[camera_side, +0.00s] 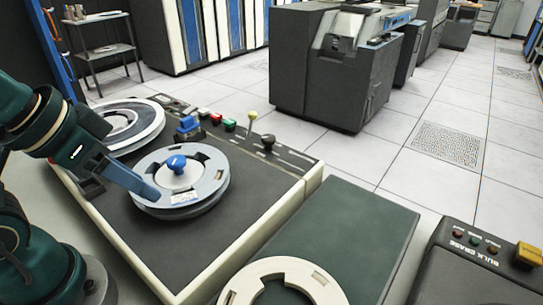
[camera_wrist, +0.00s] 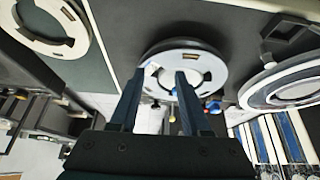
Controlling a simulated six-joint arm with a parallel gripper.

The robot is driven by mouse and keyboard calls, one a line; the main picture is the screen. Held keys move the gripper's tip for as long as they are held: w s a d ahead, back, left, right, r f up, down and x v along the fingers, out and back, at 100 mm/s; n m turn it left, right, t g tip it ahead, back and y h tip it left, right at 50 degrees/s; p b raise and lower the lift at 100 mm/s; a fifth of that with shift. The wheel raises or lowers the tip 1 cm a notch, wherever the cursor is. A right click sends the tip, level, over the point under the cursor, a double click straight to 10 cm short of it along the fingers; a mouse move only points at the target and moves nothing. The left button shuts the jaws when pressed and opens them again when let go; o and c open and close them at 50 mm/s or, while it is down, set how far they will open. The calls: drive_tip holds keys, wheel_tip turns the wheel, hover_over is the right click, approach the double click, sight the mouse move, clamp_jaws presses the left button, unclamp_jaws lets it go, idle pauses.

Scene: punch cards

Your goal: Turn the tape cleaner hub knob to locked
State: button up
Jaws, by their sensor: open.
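The hub knob (camera_side: 176,163) is blue and sits on a pale cone at the centre of a grey reel (camera_side: 208,182) on the dark tape cleaner deck (camera_side: 130,225). I cannot read from its shape whether it is locked. My gripper (camera_side: 150,190) is open, low over the reel's left edge, with its fingertips to the left of the knob and apart from it. In the wrist view both fingers of my gripper (camera_wrist: 160,76) reach over the reel (camera_wrist: 212,68). A small blue patch by the right finger may be the knob, mostly hidden.
A second reel (camera_side: 148,112) lies behind on the deck. A control strip with a blue knob (camera_side: 187,124), coloured buttons and levers (camera_side: 252,117) runs along the far edge. A green surface with a cream ring (camera_side: 262,275) and a bulk eraser (camera_side: 470,270) stand to the right.

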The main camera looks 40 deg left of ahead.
sight(176, 160)
drive_tip(key=shift+o, duration=1.2)
drive_tip(key=w+a+r+n, duration=0.1)
drive_tip(key=n, duration=0.1)
drive_tip(key=w+r+n+y, duration=0.1)
drive_tip(key=n, duration=0.2)
drive_tip(key=w+a+r+n+g, duration=0.1)
drive_tip(key=n, duration=0.1)
drive_tip(key=shift+a+y, duration=0.35)
drive_tip(key=shift+y, duration=0.05)
drive_tip(key=w+n+g+y, duration=0.1)
drive_tip(key=w+n, duration=0.1)
drive_tip(key=w, duration=0.2)
drive_tip(key=shift+a, duration=0.1)
drive_tip(key=shift+w+f+g, duration=0.2)
drive_tip(key=shift+f+g, duration=0.1)
drive_tip(key=shift+f, duration=0.3)
drive_tip(key=shift+x, duration=2.2)
clamp_jaws()
